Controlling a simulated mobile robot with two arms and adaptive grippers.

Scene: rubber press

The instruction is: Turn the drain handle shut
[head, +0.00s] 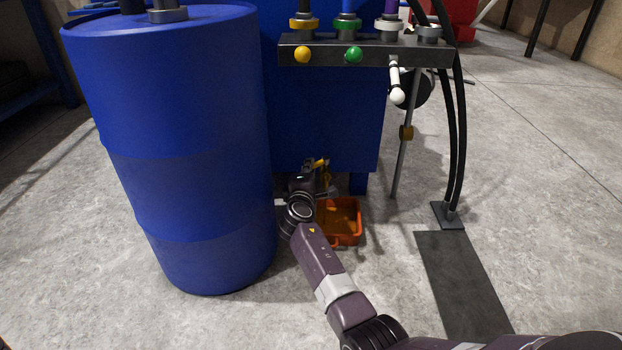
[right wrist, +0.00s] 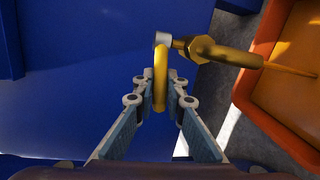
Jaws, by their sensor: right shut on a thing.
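The yellow drain handle (right wrist: 160,72) shows in the right wrist view, reaching from a pale pivot down between the fingers. It joins a brass valve (right wrist: 205,48) whose spout points right. In the head view the handle (head: 319,162) is a small yellow piece low at the front of the blue machine, partly hidden by my wrist. My right gripper (right wrist: 161,92) is shut on the handle, with one finger on each side of it. In the head view the right gripper (head: 321,182) is mostly hidden. My left gripper is not in view.
An orange tray (head: 357,231) lies on the floor below the valve, close to the right of my wrist. A large blue drum (head: 190,140) stands close to the left. A control bar (head: 330,52) with knobs and a white-tipped lever (head: 396,95) is above. Floor to the right is mostly clear.

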